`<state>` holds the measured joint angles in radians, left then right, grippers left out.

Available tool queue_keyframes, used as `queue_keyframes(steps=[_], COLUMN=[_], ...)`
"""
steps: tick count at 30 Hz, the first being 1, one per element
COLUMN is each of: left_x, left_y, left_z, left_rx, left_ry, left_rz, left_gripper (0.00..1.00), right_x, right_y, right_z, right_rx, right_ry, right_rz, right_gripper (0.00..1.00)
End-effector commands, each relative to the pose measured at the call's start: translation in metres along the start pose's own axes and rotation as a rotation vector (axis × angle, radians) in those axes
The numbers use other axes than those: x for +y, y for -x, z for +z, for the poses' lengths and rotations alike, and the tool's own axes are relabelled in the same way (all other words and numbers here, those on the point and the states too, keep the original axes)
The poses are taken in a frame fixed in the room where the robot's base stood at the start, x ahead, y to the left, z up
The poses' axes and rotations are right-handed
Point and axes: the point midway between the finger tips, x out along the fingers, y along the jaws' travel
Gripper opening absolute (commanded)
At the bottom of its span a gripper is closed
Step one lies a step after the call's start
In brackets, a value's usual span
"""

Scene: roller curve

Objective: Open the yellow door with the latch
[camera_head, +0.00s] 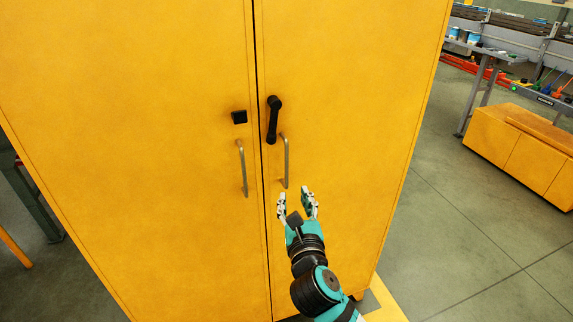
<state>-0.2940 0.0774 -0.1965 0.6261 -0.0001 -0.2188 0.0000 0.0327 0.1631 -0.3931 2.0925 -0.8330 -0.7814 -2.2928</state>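A tall yellow cabinet fills the middle of the head view, with a left door (130,150) and a right door (345,90) that meet at a narrow dark seam. A black latch lever (273,121) hangs roughly vertical on the right door near the seam. My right gripper (295,200) is open and empty, just below the right handle. My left gripper is not in view.
A grey workbench (485,52) and a low yellow cabinet (520,150) stand at the right. The grey tiled floor (450,230) between them and the tall cabinet is clear. A dark green frame (32,195) stands at the left edge.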

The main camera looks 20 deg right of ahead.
Motion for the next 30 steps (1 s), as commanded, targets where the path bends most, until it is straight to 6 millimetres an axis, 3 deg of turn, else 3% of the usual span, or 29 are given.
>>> queue_keyframes(steps=[6, 15, 21, 30], left_x=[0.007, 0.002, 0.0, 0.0], left_y=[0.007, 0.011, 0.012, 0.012], left_z=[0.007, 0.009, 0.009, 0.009], left_rx=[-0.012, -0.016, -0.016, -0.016], left_ry=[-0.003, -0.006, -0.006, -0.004], left_rz=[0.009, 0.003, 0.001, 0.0], left_gripper=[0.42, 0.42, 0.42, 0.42], right_x=[0.0, 0.0, 0.0, 0.0], right_y=[-0.051, -0.109, -0.129, -0.133], right_z=[0.002, 0.0, 0.0, -0.001], right_rx=[0.0, 0.002, 0.001, 0.001], right_ry=[-0.002, -0.003, -0.004, -0.003], right_rz=[-0.002, 0.0, 0.0, 0.001], right_gripper=[0.33, 0.33, 0.33, 0.33])
